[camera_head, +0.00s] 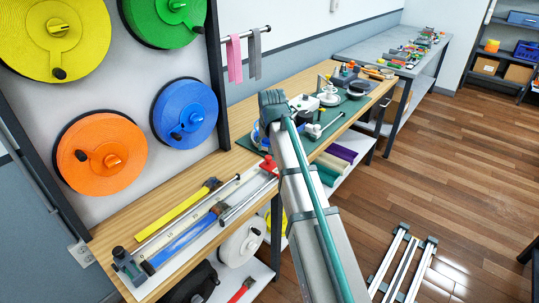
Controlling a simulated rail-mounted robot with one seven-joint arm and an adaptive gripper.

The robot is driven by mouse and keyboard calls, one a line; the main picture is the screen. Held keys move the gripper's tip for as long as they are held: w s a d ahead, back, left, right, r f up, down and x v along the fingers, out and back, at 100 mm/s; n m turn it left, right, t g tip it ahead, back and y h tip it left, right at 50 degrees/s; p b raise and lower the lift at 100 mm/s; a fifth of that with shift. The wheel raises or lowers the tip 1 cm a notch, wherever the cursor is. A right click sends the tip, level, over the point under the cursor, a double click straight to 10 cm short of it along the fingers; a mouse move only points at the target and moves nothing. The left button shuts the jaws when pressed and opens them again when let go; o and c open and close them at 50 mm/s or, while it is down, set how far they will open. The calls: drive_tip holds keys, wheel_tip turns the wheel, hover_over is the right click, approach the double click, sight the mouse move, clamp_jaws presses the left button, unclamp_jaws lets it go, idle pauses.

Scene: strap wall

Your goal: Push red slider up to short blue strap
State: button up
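The red slider (268,165) sits at the far right end of the metal rail (240,203) on the wooden bench, just left of my arm. My arm hides the area right of it. A blue strap (187,241) lies lengthwise in the pale tray on the bench, left of and nearer than the slider, with a clear gap between them. A yellow strap (175,207) lies behind it. My arm rises from the bottom of the picture past the bench edge. I cannot make out my gripper's fingers or any contact with the slider.
A panel at the left holds large yellow (55,30), green (165,18), blue (185,113) and orange (101,153) reels. A green mat (345,118) with tools lies beyond my arm. Metal rails (403,265) lie on the floor at right. The floor between is open.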

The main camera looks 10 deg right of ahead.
sight(268, 157)
drive_tip(key=p+x, duration=0.1)
drive_tip(key=x, duration=0.7)
clamp_jaws()
idle(0.3)
